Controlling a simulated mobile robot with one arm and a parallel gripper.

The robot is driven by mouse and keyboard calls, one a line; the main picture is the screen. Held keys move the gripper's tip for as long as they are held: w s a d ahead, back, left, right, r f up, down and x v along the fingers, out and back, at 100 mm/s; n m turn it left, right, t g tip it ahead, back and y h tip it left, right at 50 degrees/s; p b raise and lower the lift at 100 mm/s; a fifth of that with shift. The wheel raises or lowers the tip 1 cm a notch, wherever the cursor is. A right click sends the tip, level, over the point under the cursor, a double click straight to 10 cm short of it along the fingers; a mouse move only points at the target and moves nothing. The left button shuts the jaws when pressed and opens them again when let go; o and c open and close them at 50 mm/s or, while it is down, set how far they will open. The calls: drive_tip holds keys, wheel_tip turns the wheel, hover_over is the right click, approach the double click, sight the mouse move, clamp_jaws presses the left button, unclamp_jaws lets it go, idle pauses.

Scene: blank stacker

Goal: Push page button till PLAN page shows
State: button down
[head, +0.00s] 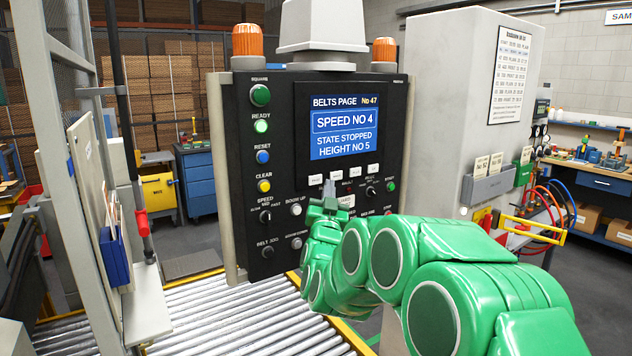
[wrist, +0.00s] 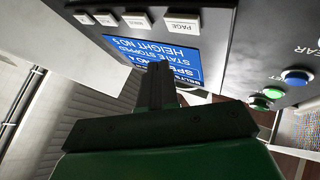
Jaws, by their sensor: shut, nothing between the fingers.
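The control panel screen (head: 345,127) shows "BELTS PAGE No 47", with "SPEED NO 4", "STATE STOPPED" and "HEIGHT NO 5" below. The page button (wrist: 184,22) is a pale key marked PAGE, upside down in the wrist view. In the head view it is the leftmost key (head: 316,180) of the row under the screen. My gripper (head: 329,187) is shut and empty, just below and right of that key. Its fingertips also show in the wrist view (wrist: 162,66), over the screen and apart from the PAGE label. I cannot tell how far they are from the panel.
Other pale keys (head: 355,172) sit right of the page button. Knobs and coloured buttons, such as the blue reset button (head: 263,157), line the panel's left side. A roller conveyor (head: 240,318) runs below. A grey cabinet (head: 455,110) stands at the right.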

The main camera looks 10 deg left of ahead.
sight(315, 179)
drive_tip(key=shift+s+d, duration=0.75)
idle(3.2)
drive_tip(key=s+d+n, duration=0.1)
drive_tip(key=n, duration=0.4)
drive_tip(key=d+n, duration=0.1)
drive_tip(key=n, duration=0.5)
drive_tip(key=s+n+h, duration=0.1)
drive_tip(key=n, duration=0.4)
drive_tip(key=shift+s+d+f+n+g, duration=0.1)
drive_tip(key=shift+s+d+n+g, duration=0.2)
drive_tip(key=shift+d, duration=0.1)
drive_tip(key=shift+w+a, duration=0.1)
drive_tip(key=w+a, duration=0.6)
idle(1.4)
